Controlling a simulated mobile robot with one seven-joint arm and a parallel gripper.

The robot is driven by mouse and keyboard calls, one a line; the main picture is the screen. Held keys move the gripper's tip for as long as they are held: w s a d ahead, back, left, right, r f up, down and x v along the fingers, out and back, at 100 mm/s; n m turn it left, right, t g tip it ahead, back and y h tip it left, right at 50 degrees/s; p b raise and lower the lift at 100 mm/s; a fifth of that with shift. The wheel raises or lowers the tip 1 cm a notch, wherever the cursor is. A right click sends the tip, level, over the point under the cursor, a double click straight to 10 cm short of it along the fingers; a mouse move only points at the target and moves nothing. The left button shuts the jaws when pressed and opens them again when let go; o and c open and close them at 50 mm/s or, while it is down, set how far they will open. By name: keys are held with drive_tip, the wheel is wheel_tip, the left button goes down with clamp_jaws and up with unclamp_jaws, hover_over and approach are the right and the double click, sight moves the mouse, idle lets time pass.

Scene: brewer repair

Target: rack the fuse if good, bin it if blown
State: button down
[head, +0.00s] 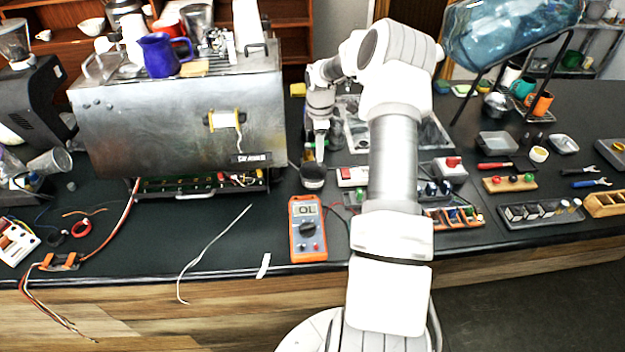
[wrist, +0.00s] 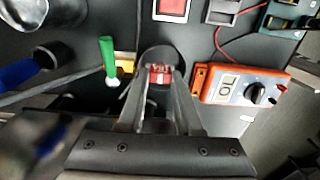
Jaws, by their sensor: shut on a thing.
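My gripper (wrist: 160,82) is shut on a small fuse (wrist: 160,74) with a red and white body, seen between the fingertips in the wrist view. In the head view my gripper (head: 320,157) points down just above a small round black cup (head: 313,182). The cup also shows behind the fuse in the wrist view (wrist: 160,52). The fuse itself cannot be made out in the head view. An orange multimeter (head: 308,243) lies to the right of the cup in the wrist view (wrist: 240,86). Its display reads OL.
The metal brewer (head: 180,125) stands left of my gripper. A red-switched white block (head: 352,177) is right of the cup. A grey rack (head: 540,220) with several blocks and a wooden rack (head: 605,205) lie at the far right. A white wire (head: 205,248) crosses the front counter.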

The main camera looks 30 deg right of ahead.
wheel_tip(320, 180, down, 3)
drive_tip(key=shift+f+b, duration=0.15)
drive_tip(key=shift+b, duration=0.5)
drive_tip(key=c, duration=0.5)
unclamp_jaws()
wheel_tip(320, 180, up, 18)
drive_tip(key=shift+f+b, duration=0.25)
drive_tip(key=shift+b, duration=0.65)
drive_tip(key=shift+a, duration=0.1)
